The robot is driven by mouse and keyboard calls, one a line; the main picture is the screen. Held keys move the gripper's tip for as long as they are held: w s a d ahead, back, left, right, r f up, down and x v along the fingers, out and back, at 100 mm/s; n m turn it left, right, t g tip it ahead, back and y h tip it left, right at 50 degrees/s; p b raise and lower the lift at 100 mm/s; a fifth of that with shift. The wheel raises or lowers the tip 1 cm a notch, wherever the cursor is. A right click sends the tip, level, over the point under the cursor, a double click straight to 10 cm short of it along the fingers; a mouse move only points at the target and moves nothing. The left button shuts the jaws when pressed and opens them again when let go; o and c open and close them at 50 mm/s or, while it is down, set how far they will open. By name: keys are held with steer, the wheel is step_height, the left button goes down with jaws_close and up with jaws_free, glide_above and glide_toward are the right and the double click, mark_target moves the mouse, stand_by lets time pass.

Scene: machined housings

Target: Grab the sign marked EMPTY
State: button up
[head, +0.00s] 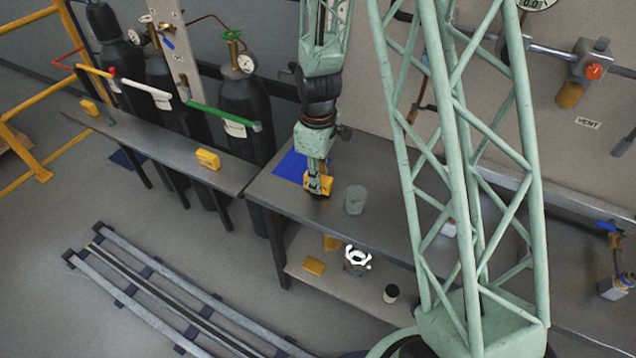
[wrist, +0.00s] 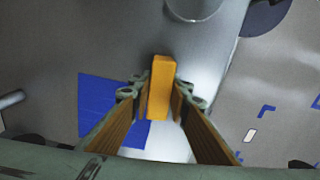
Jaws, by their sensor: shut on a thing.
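My gripper (head: 317,187) is at the left end of the workbench, shut on a yellow sign (head: 326,181). In the wrist view the sign (wrist: 161,80) stands between both fingers of my gripper (wrist: 162,98); its edge faces the camera, so no marking shows. A blue mat (head: 290,166) lies beside and partly behind the gripper. Other yellow blocks of similar look are a yellow block (head: 208,159) on the left bench, another (head: 90,107) at that bench's far end, and one (head: 313,266) on the lower shelf. I cannot read the word EMPTY on any of them.
A grey lump or cup-like object (head: 355,200) stands on the workbench (head: 385,222) just right of the gripper. Black gas cylinders (head: 245,105) stand behind the left bench (head: 160,145). A white ring-shaped part (head: 357,260) and a dark cup (head: 391,293) are on the lower shelf.

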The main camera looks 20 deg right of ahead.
steer(key=shift+r, duration=1.35)
steer(key=s+a, duration=0.2)
steer(key=s, duration=0.5)
steer(key=s+a+r, duration=0.1)
steer(key=s+a, duration=0.2)
steer(key=s, duration=0.5)
steer(key=shift+a+r, duration=0.25)
steer(key=shift+a, duration=0.05)
steer(key=shift+w, duration=0.1)
